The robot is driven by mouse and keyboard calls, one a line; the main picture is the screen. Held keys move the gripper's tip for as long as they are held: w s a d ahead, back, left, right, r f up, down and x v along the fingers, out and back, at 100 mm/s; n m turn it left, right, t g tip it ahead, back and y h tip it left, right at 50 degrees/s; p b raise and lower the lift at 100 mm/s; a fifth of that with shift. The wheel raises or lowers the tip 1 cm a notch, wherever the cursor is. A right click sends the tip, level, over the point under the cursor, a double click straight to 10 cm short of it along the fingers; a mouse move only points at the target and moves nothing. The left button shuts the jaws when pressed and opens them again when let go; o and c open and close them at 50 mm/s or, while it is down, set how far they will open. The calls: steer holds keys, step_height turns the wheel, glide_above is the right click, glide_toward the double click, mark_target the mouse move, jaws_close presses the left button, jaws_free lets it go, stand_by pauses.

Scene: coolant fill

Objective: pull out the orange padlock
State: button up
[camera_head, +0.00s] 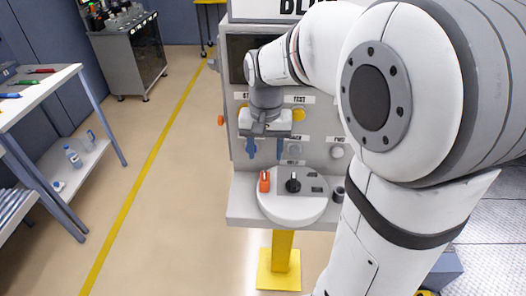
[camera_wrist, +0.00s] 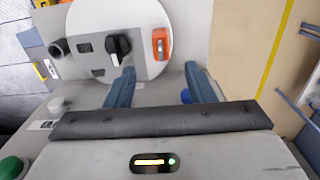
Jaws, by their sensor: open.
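The orange padlock (camera_head: 265,181) sits on the round light plate (camera_head: 293,212) of the control panel, left of a black rotary knob (camera_head: 293,183). In the wrist view the padlock (camera_wrist: 161,44) is to the right of the black knob (camera_wrist: 118,46), beyond my fingertips. My gripper (camera_head: 265,149) is above the padlock in the head view, with its two blue fingers spread. In the wrist view my gripper (camera_wrist: 160,75) is open and empty, apart from the padlock. How the padlock is fastened cannot be made out.
The grey panel (camera_head: 241,178) carries several buttons, including a yellow one (camera_head: 299,114) and a white one (camera_head: 337,152). A yellow post (camera_head: 283,250) holds it up. A white workbench (camera_head: 40,90) stands at left. The floor between them is clear.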

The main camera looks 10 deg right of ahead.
mark_target(265, 176)
step_height(265, 176, down, 11)
steer(key=shift+r+p, duration=0.1)
steer(key=shift+p, duration=0.25)
steer(key=shift+c, duration=0.6)
steer(key=c, duration=0.9)
steer(key=o, duration=0.4)
steer(key=shift+c, duration=1.3)
steer(key=shift+w+r, duration=0.15)
steer(key=shift+r, duration=0.2)
steer(key=shift+r+p, duration=0.1)
steer(key=shift+p, duration=0.25)
steer(key=shift+r+p, duration=1.9)
steer(key=shift+r, duration=0.7)
